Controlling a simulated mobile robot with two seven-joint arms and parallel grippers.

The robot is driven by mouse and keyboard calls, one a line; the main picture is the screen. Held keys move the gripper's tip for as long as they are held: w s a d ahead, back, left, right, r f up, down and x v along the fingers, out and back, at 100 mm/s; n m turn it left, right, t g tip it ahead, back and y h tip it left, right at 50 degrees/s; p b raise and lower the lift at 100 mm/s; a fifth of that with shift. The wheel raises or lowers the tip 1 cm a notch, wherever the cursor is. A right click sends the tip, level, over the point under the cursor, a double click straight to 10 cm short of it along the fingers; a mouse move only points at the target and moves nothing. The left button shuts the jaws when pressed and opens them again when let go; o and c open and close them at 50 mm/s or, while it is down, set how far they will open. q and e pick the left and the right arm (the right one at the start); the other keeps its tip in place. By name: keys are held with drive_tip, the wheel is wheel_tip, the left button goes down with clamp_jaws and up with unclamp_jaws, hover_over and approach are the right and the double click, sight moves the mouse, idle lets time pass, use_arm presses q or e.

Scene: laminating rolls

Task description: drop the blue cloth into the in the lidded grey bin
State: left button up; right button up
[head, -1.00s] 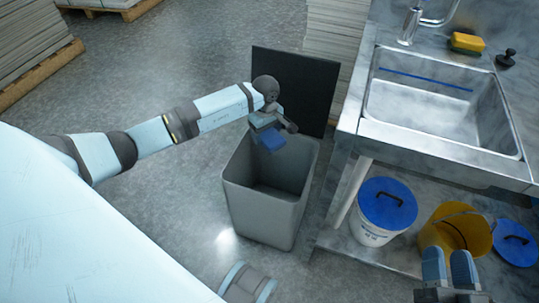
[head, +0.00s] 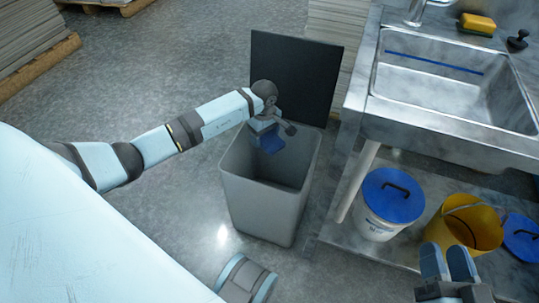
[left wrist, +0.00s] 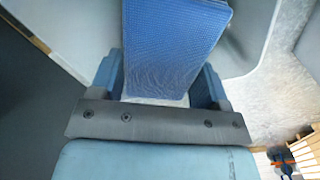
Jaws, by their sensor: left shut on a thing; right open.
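The blue cloth (head: 271,145) is held in my left gripper (head: 268,136), which is shut on it. In the left wrist view the cloth (left wrist: 172,45) stretches out from between the fingers of my left gripper (left wrist: 160,80). The grey bin (head: 268,203) stands on the floor with its dark lid (head: 292,75) upright at the back. The cloth and gripper are over the back part of the bin's open mouth. The bin's bottom is hidden. My right gripper (head: 449,262) is open and empty at the lower right, in front of the yellow bucket.
A steel sink (head: 452,85) with a yellow sponge (head: 477,23) and a black-handled stopper (head: 517,41) is at the right. Floor left of the bin is clear.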

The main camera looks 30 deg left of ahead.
use_arm(q)
drive_tip(key=o, duration=1)
wheel_tip(320, 180, up, 14)
drive_tip(key=p, duration=0.4)
use_arm(e)
drive_tip(key=shift+t, duration=0.8)
drive_tip(key=r, duration=0.4)
drive_tip(key=shift+s+d+r, duration=0.15)
drive_tip(key=shift+d+r, duration=0.15)
drive_tip(key=shift+d, duration=0.05)
use_arm(q)
drive_tip(key=shift+f, duration=0.1)
use_arm(e)
drive_tip(key=shift+m, duration=0.3)
